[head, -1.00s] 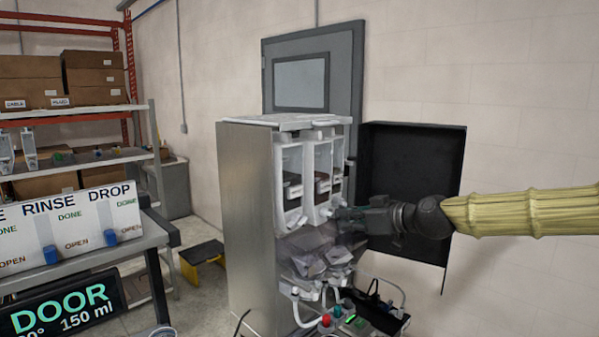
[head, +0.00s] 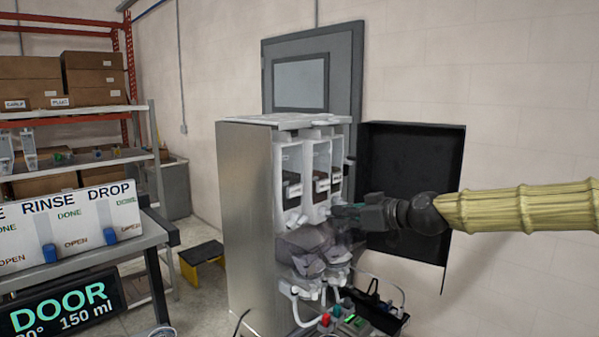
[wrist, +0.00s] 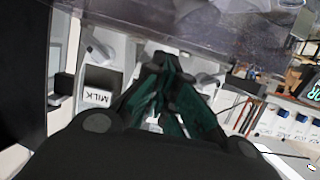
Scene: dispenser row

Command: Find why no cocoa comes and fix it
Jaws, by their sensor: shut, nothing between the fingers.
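The dispenser (head: 248,210) stands with its black door (head: 415,185) swung open to the right. White canisters (head: 292,165) with dark window strips stand side by side in its upper part. Clear smoky mixing parts (head: 308,245) sit below them, with white spouts and hoses underneath. My gripper (head: 340,210) is at the lower front of the right-hand canisters, fingers pointing left. In the wrist view my gripper (wrist: 168,62) has its dark green fingers brought together with nothing seen between them. A label reading MILK (wrist: 97,97) shows to their left. I cannot tell which canister holds cocoa.
A display (head: 65,308) reads DOOR and 150 ml. A white board (head: 75,225) with RINSE and DROP and blue switches stands on a table at left. A control box with red and green buttons (head: 340,318) sits below the dispenser. A yellow-black step stool (head: 203,263) is on the floor.

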